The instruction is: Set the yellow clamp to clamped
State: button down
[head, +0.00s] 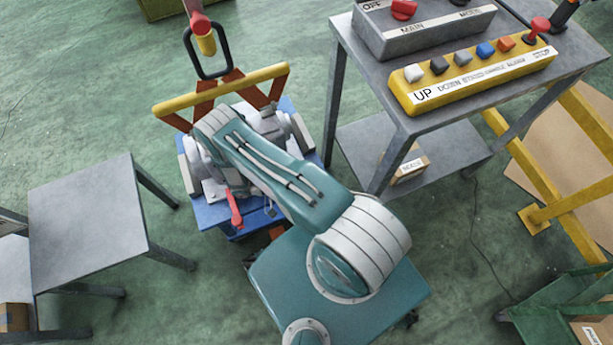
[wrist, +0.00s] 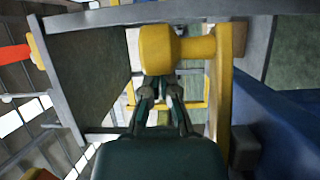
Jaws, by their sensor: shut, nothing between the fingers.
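In the wrist view, a yellow lever-like part with a thick rounded knob (wrist: 157,50) is close in front of my gripper (wrist: 160,84); I take it for the yellow clamp. Its arm runs right to a long upright yellow bar (wrist: 222,90). My gripper is shut and empty, its tips just below the knob. I cannot tell whether they touch it. In the head view, my arm reaches over a blue stand (head: 218,214) carrying grey machine parts, and hides my gripper and the yellow clamp. A red lever (head: 235,206) shows at the stand's front.
A yellow bar with orange arms (head: 262,76) hangs over the stand below a black-framed hoist hook (head: 206,52). A grey table (head: 88,205) stands left. A bench (head: 378,100) with a yellow button box (head: 470,77) stands right. Green floor lies open at upper left.

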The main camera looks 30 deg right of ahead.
jog(key=shift+s+a, duration=0.1)
jog(key=shift+a, duration=0.45)
dwell(0.4)
notch_tip(320, 180, up, 10)
dwell(0.5)
jog(key=shift+a, duration=0.1)
dwell(0.4)
